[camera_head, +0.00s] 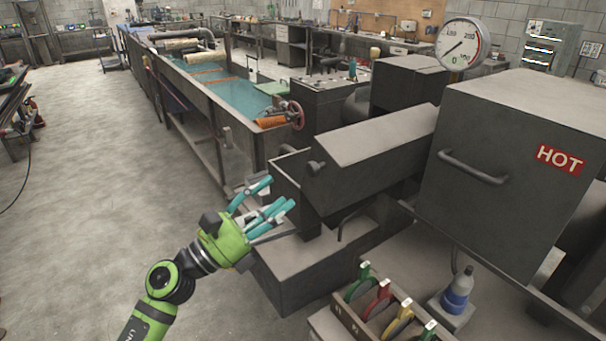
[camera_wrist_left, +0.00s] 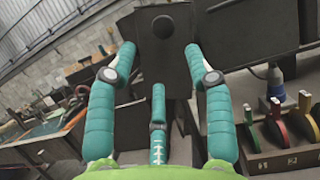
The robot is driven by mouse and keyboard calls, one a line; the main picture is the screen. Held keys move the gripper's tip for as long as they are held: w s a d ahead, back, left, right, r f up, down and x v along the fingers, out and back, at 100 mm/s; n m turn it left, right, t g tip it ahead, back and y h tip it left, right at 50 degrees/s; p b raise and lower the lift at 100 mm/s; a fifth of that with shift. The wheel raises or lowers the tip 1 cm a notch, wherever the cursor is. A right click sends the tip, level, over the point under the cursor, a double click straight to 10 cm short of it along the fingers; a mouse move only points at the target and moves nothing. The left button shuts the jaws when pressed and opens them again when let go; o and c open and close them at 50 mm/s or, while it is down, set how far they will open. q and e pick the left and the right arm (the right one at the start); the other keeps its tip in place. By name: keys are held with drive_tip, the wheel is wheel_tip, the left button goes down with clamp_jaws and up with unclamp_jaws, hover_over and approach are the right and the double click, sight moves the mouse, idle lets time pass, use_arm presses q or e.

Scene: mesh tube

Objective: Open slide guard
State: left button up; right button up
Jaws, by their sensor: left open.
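A dark grey metal housing (camera_head: 365,160) with a sloped lid stands ahead of my left gripper. A round black knob (camera_head: 316,167) sticks out of its end face, and I take this part for the slide guard. The knob also shows at the top middle of the left wrist view (camera_wrist_left: 162,27), on a dark panel (camera_wrist_left: 160,65). My left gripper (camera_head: 272,196) has its three teal fingers spread and empty. It is to the lower left of the knob, apart from it. In the wrist view the knob lies beyond the fingertips, between the two outer ones. My right gripper is not in view.
A big box with a HOT label (camera_head: 560,160) and a bar handle stands right. A wooden rack (camera_head: 347,315) of coloured-handled tools and a bottle (camera_head: 458,290) are at the front right. A long blue-green tank (camera_head: 215,82) lies behind. The floor at left is clear.

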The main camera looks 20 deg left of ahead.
sight(309, 169)
use_arm(q)
drive_tip(key=shift+m+h, duration=0.3)
drive_tip(key=shift+m, duration=0.2)
drive_tip(key=p+x, duration=0.1)
drive_tip(key=x, duration=0.1)
drive_tip(key=p+x, duration=0.1)
drive_tip(key=x, duration=0.1)
drive_tip(key=r+p+x, duration=0.1)
drive_tip(key=p+x, duration=0.1)
drive_tip(key=shift+s+d+r, duration=0.1)
drive_tip(key=shift+s+d, duration=0.1)
drive_tip(key=shift+w+d, duration=0.3)
drive_tip(key=shift+w, duration=0.05)
clamp_jaws()
drive_tip(key=shift+r, duration=0.1)
